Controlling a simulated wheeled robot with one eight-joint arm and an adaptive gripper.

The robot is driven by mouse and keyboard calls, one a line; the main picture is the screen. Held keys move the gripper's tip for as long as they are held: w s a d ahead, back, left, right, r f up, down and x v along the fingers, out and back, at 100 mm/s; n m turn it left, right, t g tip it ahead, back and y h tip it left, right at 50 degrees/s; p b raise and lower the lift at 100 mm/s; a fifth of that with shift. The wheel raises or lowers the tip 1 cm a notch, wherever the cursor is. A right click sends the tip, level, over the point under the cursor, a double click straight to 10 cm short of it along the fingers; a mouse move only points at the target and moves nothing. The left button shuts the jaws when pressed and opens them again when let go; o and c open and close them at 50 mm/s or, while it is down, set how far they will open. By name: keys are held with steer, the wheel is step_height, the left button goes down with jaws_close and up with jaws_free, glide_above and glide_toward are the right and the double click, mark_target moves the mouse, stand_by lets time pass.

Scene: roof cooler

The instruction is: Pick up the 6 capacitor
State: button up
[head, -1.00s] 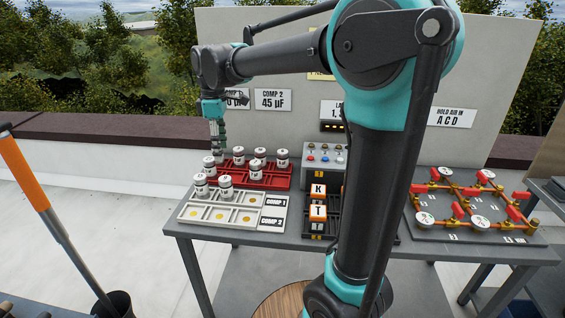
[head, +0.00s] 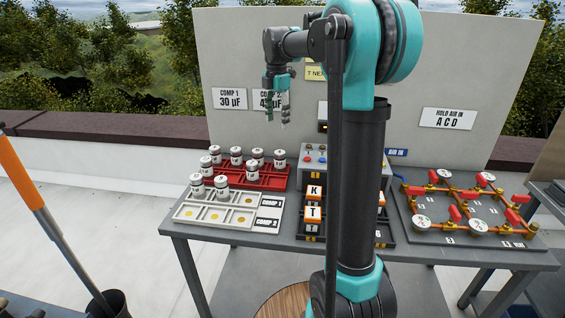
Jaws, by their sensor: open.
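Several white capacitors with dark bands stand upright in the red tray (head: 270,183), among them one at the back left (head: 215,153), one at the back right (head: 279,160) and one at the front left (head: 206,167). Two more capacitors, a left one (head: 197,185) and a right one (head: 221,187), stand in the back row of the white tray (head: 184,218). Their numbers are too small to read, so I cannot tell which is the 6. My gripper (head: 277,118) is open and empty, pointing down, high above the red tray and in front of the COMP 2 sign.
The white tray has COMP 1 and COMP 2 labels and several empty spots in front. To the right are a grey button box (head: 314,163), lettered blocks (head: 313,201) and a gauge-and-valve board (head: 465,234). My arm hides part of the table's middle.

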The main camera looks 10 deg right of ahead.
mark_target(280, 159)
steer(key=f, duration=1.1)
steer(key=d+f, duration=0.1)
steer(key=f, duration=0.5)
steer(key=shift+w+f, duration=0.2)
steer(key=shift+w, duration=0.1)
steer(key=c, duration=1.3)
steer(key=shift+r, duration=0.1)
